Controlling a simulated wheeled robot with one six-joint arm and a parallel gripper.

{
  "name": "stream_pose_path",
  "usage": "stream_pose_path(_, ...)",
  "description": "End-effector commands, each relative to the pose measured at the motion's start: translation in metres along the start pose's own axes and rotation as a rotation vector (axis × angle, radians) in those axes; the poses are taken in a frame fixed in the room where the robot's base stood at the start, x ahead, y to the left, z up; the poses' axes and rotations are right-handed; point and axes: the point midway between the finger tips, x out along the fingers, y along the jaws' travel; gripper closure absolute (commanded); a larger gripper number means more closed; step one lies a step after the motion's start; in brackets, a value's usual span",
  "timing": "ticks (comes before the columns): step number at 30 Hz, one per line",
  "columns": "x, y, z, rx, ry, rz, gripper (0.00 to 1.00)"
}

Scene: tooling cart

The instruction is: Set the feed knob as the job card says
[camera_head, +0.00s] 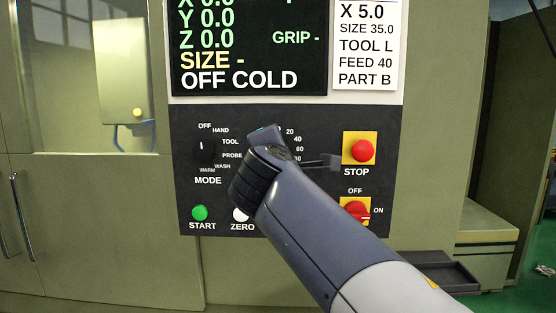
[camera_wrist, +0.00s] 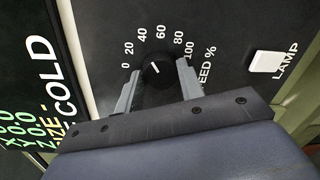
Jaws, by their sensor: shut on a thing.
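The feed knob (camera_wrist: 155,70) is black and round with a short white mark, on a dial lettered 0 to 100 and FEED %. My gripper (camera_wrist: 159,74) is shut on the knob, one grey finger on each side. In the head view my wrist hides the knob and most of its scale. The job card (camera_head: 368,44) reads X 5.0, SIZE 35.0, TOOL L, FEED 40, PART B.
The panel also carries a MODE knob (camera_head: 205,151), a green START button (camera_head: 200,213), a white ZERO button (camera_head: 240,214), a red STOP button (camera_head: 362,151) and a red OFF/ON switch (camera_head: 355,211). A white LAMP switch (camera_wrist: 267,62) shows in the wrist view. The screen (camera_head: 248,50) reads OFF COLD.

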Motion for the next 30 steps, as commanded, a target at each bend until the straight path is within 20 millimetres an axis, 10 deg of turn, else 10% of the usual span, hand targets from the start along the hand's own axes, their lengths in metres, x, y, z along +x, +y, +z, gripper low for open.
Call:
stream_pose_path(19,0.0003,-0.0005,0.0002,0.052,0.002,-0.003,0.86)
stream_pose_path(20,0.0003,-0.0005,0.0002,0.052,0.002,-0.003,0.63)
stream_pose_path(30,0.0002,-0.0003,0.0001,0.052,0.003,-0.002,0.42)
